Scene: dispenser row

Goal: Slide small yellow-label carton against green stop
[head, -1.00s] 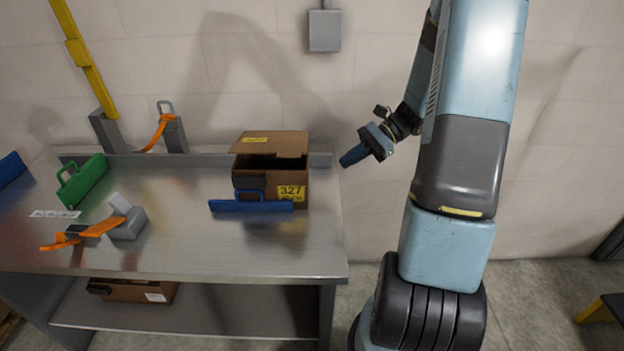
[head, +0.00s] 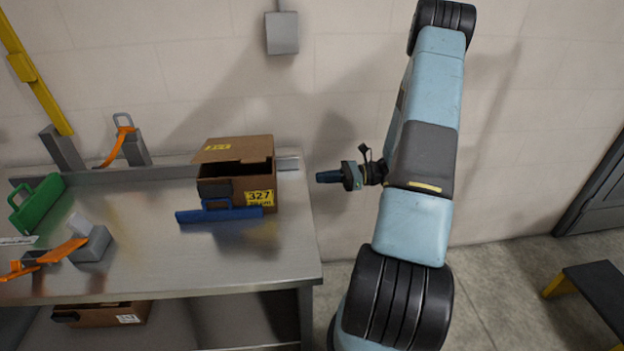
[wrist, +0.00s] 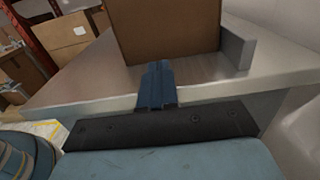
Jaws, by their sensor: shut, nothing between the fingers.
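The small carton (head: 262,182) with a yellow label reading 327 stands on the metal bench near its right end, with its top flap raised. The green stop (head: 38,203) stands at the bench's left, well apart from the carton. My gripper (head: 320,177) is shut and empty, to the right of the carton, just beyond the bench's right edge, pointing left. In the wrist view my shut fingers (wrist: 158,75) point at the carton's plain brown side (wrist: 165,30). Whether they touch it cannot be told; the head view shows a gap.
A blue stop with a handle (head: 220,214) lies in front of the carton. A grey block with an orange lever (head: 90,245) sits at front left. A raised back rail (head: 170,168) runs behind. Bare metal lies between carton and green stop. Another carton (head: 105,314) is on the lower shelf.

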